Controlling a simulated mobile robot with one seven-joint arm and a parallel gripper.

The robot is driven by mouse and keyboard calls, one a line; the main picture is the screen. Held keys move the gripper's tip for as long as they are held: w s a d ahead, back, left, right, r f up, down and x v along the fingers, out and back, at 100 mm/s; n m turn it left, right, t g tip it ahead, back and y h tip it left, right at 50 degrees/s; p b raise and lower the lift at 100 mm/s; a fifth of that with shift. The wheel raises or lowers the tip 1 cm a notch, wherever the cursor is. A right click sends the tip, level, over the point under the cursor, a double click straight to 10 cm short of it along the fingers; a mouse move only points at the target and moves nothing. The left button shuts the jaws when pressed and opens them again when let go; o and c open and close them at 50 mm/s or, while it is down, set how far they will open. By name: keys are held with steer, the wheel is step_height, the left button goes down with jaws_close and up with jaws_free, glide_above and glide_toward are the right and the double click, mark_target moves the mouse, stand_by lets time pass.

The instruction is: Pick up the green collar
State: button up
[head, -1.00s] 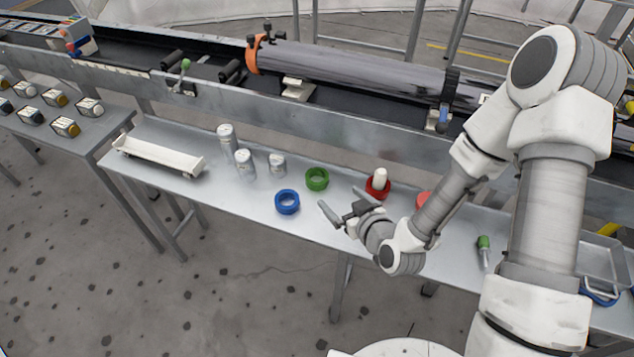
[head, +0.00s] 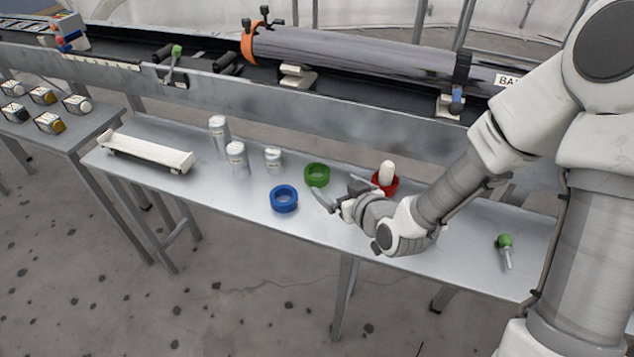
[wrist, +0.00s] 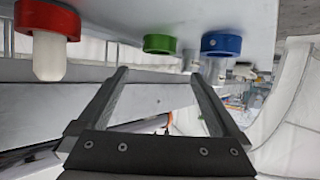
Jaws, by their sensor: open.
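The green collar (head: 317,175) is a ring lying flat on the metal bench, between the blue collar and the red one. It also shows in the wrist view (wrist: 159,44), beyond the fingertips. My gripper (head: 340,190) is open and empty, low over the bench, just right of and nearer than the green collar. In the wrist view the two fingers (wrist: 160,78) are wide apart, with nothing between them. The blue collar (head: 284,199) lies to the near left of the green one.
A red collar (head: 384,186) with a white peg stands close behind my gripper. Several silver cans (head: 237,158) and a white tray (head: 146,152) stand to the left. A green-handled tool (head: 505,250) lies on the right. The conveyor (head: 360,108) runs along the back.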

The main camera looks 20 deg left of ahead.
mark_target(314, 168)
steer(key=b+x, duration=0.2)
steer(key=x, duration=0.9)
steer(key=shift+b, duration=0.35)
steer(key=c, duration=1.4)
steer(key=shift+o, duration=0.2)
steer(key=shift+r, duration=0.1)
